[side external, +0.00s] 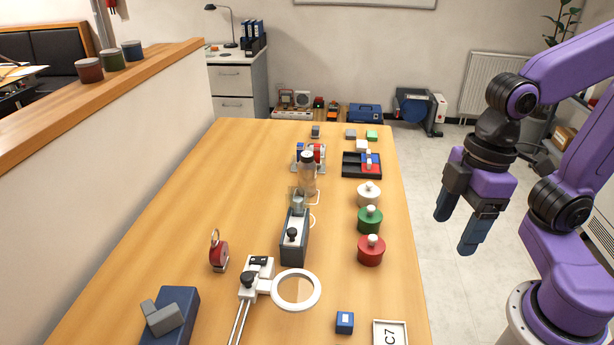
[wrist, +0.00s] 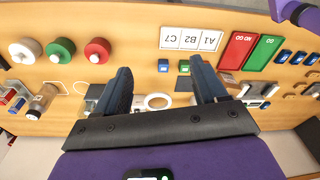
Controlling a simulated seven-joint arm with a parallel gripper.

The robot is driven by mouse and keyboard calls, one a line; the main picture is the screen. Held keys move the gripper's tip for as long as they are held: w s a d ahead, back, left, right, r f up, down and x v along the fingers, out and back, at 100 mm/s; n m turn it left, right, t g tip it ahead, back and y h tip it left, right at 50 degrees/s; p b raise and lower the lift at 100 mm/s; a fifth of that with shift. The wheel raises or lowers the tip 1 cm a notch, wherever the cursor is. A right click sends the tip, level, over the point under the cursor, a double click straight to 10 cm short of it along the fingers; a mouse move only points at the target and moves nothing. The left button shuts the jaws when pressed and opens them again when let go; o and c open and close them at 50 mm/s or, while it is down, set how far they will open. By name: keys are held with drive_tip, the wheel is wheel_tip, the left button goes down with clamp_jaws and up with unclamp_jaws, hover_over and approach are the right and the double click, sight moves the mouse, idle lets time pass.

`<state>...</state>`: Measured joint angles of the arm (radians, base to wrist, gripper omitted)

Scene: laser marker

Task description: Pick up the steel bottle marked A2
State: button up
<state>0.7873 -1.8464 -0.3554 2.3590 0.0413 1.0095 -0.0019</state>
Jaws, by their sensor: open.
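A see-through or shiny grey-brown bottle (side external: 307,178) with a black cap stands upright near the middle of the table in the side view. It also shows at the left of the wrist view (wrist: 44,98). No A2 mark is readable on it, so I cannot tell whether it is the steel bottle. My gripper (side external: 456,229) is open and empty, high to the right of the table's right edge in the side view.
White, green (side external: 369,219) and red (side external: 371,250) knobbed cylinders line the right side. A grey device (side external: 294,240) stands in front of the bottle, with a white ring (side external: 296,289) nearer. Labelled white squares (wrist: 192,40) and red (wrist: 237,50) and green (wrist: 263,52) panels show in the wrist view.

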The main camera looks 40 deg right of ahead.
drive_tip(key=w+a+m+t+y, duration=0.25)
drive_tip(key=w+a, duration=0.35)
drive_tip(key=w, duration=0.4)
drive_tip(key=w+a+m+t+y, duration=0.25)
drive_tip(key=w+a, duration=0.35)
drive_tip(key=w, duration=0.5)
drive_tip(key=w+d+m+t+h, duration=0.2)
drive_tip(key=w+m+t, duration=0.3)
drive_tip(key=w, duration=0.9)
drive_tip(key=m+t+h, duration=0.6)
drive_tip(key=h, duration=0.5)
hover_over(309, 159)
drive_tip(key=s, duration=0.1)
drive_tip(key=shift+h, duration=0.3)
drive_tip(key=shift+s+a+f, duration=0.1)
drive_tip(key=shift+a+f, duration=0.05)
drive_tip(key=shift+f, duration=3.1)
drive_tip(key=shift+a+f, duration=0.1)
drive_tip(key=shift+f, duration=3.15)
drive_tip(key=shift+m, duration=0.3)
drive_tip(key=x, duration=0.5)
drive_tip(key=shift+r, duration=0.15)
